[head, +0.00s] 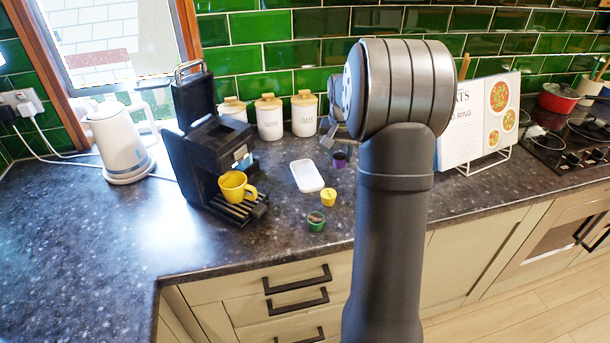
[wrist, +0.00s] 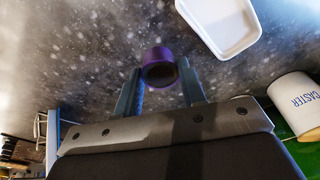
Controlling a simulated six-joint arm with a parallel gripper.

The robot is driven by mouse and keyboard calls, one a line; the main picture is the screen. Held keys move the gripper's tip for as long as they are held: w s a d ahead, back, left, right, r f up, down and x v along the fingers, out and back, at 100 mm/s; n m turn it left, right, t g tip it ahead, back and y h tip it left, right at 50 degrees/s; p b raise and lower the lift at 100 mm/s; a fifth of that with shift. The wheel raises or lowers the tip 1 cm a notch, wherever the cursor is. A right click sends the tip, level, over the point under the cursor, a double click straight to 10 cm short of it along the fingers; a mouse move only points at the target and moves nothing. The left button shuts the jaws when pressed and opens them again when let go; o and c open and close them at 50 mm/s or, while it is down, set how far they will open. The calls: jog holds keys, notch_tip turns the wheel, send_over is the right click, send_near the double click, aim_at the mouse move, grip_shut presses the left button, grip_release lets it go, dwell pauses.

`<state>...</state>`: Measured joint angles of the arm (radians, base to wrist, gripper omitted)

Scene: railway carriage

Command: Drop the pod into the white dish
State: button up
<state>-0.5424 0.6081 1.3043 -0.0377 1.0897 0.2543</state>
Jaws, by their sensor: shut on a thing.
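The purple pod (wrist: 159,56) is between the two fingertips of my gripper (wrist: 158,76) in the wrist view, and the jaws are shut on it. In the head view the purple pod (head: 339,160) shows just below my gripper (head: 333,143), which is partly hidden by my arm. The white dish (head: 307,176) is a shallow rectangle with rounded corners on the dark worktop, to the left of the pod. It also shows in the wrist view, up and right of the pod, as a white dish (wrist: 222,24). The pod is outside the dish in both views.
A yellow pod (head: 328,198) and a green pod (head: 316,221) stand in front of the dish. A black coffee machine (head: 195,150) with a yellow cup (head: 235,186) is at left. Lidded canisters (head: 270,117) stand behind. A recipe stand (head: 478,125) is at right.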

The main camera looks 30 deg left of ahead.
jog(key=r, duration=0.1)
send_over(312, 177)
jog(key=shift+s+d+f, duration=0.1)
jog(key=shift+s+f, duration=0.15)
jog(key=shift+f, duration=1.2)
jog(key=shift+s+d+f, duration=0.1)
jog(key=shift+s+f, duration=0.1)
jog(key=shift+f, duration=1.25)
jog(key=o, duration=1)
jog(key=shift+r, duration=0.1)
notch_tip(312, 177, up, 17)
jog(key=s, duration=0.2)
jog(key=shift+s+d, duration=0.25)
jog(key=shift+d, duration=0.1)
